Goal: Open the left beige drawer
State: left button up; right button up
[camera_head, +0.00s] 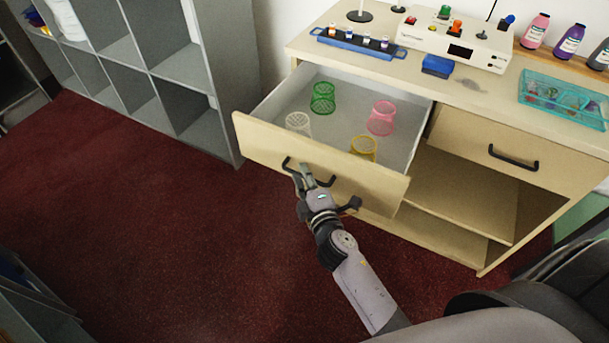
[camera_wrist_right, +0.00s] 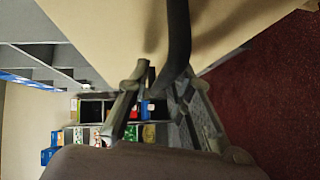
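The left beige drawer (camera_head: 372,178) is pulled well out of the cabinet in the head view. Green (camera_head: 323,98), pink (camera_head: 382,118), white (camera_head: 298,124) and yellow (camera_head: 364,148) mesh cups stand inside it. Its black handle (camera_head: 326,181) is on the front panel, and it also shows in the right wrist view as a dark bar (camera_wrist_right: 178,40). My right gripper (camera_head: 305,174) is at the left part of this handle. In the wrist view its fingers close in on both sides of the bar; the exact contact is partly hidden. My left gripper is not in view.
The right drawer (camera_head: 470,146) is shut, above an open shelf (camera_head: 455,190). The countertop (camera_head: 480,95) holds a blue rack (camera_head: 357,44), a white device (camera_head: 455,45), bottles and a teal tray (camera_head: 565,100). A grey shelf unit (camera_head: 215,80) stands left. The red floor (camera_head: 150,230) is clear.

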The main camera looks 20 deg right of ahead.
jog(key=shift+o, duration=0.7)
jog(key=s+r, duration=0.1)
jog(key=s, duration=0.6)
jog(key=shift+s+a, duration=0.2)
jog(key=shift+a, duration=0.05)
